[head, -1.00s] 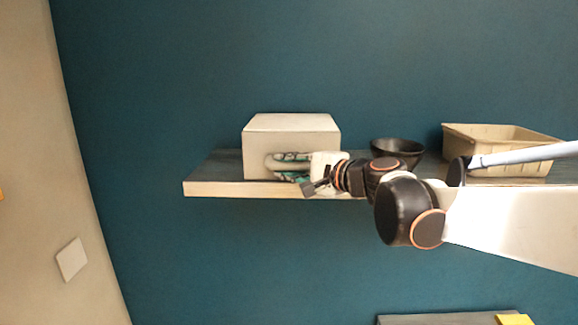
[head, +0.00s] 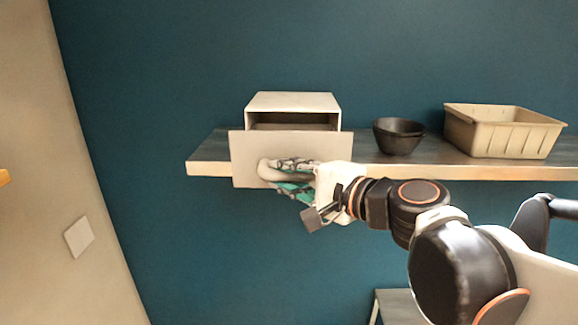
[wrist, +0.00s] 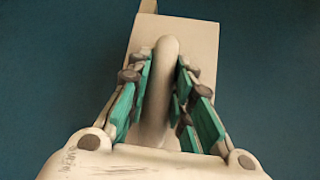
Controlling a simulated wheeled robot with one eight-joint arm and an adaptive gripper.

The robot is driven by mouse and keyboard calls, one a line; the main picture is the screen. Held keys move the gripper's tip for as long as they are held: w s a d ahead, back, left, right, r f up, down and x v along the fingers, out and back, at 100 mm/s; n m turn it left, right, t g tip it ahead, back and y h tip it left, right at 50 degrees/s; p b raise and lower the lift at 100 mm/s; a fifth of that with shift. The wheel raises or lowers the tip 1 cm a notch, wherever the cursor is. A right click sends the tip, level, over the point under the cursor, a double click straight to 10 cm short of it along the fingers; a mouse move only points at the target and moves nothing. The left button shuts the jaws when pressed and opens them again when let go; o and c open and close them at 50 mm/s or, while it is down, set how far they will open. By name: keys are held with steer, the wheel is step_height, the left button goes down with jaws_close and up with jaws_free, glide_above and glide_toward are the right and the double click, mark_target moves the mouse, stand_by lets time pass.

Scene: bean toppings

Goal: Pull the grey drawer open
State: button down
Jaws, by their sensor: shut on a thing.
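The grey drawer (head: 246,146) is pulled partly out of its box-shaped cabinet (head: 293,101), which stands on the wall shelf. A dark gap shows between the drawer front and the cabinet's top. My gripper (head: 270,172) is shut on the drawer's rounded handle, coming from the right in the head view. In the wrist view the handle (wrist: 160,85) runs between the green finger pads of my gripper (wrist: 162,85), with the drawer front (wrist: 195,45) behind it. The inside of the drawer is mostly hidden.
The wooden shelf (head: 208,169) carries dark stacked bowls (head: 399,138) and a beige basket (head: 505,132) right of the cabinet. A lower surface (head: 395,308) shows at the bottom. The space in front of the drawer is free apart from my arm.

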stand_by(0.3)
steer(key=c, duration=1.4)
jaws_free()
steer(key=shift+d, duration=0.1)
steer(key=v, duration=1.2)
steer(key=shift+s, duration=0.1)
